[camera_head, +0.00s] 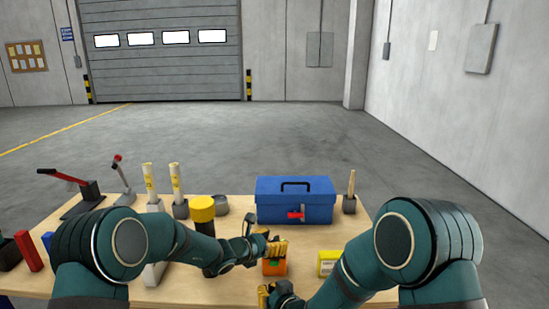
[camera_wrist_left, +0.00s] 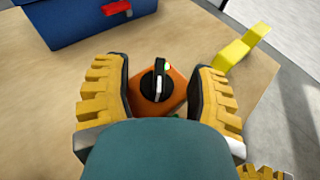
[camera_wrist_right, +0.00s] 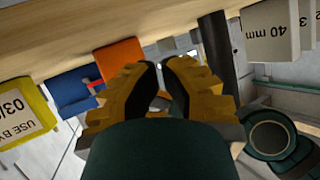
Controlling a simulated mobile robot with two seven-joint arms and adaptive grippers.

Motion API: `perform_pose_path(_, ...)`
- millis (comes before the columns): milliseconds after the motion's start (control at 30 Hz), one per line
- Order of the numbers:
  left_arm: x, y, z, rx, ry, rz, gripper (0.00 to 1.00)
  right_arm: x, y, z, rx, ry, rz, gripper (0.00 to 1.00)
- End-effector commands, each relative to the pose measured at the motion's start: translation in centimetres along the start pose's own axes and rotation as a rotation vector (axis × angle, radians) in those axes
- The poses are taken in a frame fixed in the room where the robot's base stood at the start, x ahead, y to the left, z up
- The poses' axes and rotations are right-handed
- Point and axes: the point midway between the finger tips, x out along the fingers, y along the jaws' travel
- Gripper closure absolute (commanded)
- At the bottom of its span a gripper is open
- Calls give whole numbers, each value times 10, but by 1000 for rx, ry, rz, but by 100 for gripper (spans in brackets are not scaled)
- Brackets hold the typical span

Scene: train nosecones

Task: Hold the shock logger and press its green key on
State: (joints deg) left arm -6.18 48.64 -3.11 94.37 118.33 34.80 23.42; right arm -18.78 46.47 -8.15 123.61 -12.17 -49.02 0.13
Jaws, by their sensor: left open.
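The shock logger (camera_head: 274,268) is an orange box near the table's front edge, with a green key (camera_head: 273,263) on its near side. In the left wrist view its orange top (camera_wrist_left: 174,99) carries a black handle (camera_wrist_left: 160,80) and a small green spot. My left gripper (camera_head: 262,246) is open above it, one finger on either side of the handle with gaps left. My right gripper (camera_head: 268,292) is on the near side of the logger, apart from it. Its fingertips (camera_wrist_right: 162,66) are drawn together with nothing seen between them. The logger's orange face (camera_wrist_right: 118,57) shows beyond them.
A blue toolbox (camera_head: 294,203) stands behind the logger. A yellow labelled box (camera_head: 328,262) is to its right, and a yellow-topped dark cylinder (camera_head: 202,209) to its left. Lever tools and other posts fill the table's left side. Bare table (camera_head: 320,236) lies between toolbox and yellow box.

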Motion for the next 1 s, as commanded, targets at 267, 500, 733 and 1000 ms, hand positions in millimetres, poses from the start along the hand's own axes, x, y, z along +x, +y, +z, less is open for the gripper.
perform_pose_path(267, -45, 1, 1, -1, -1, 3, 42, 0, 0, 0, 0, 0, 0, 100)
perform_pose_path(500, -91, 0, 1, 1, -2, 1, 42, 0, 0, 0, 0, 0, 0, 100)
perform_pose_path(733, -114, -1, 0, 2, 1, -1, 42, 0, 0, 0, 0, -1, 0, 100)
perform_pose_path(1000, -122, -41, -69, 158, 206, -140, 42, -12, 17, 37, 57, -107, 38, 100)
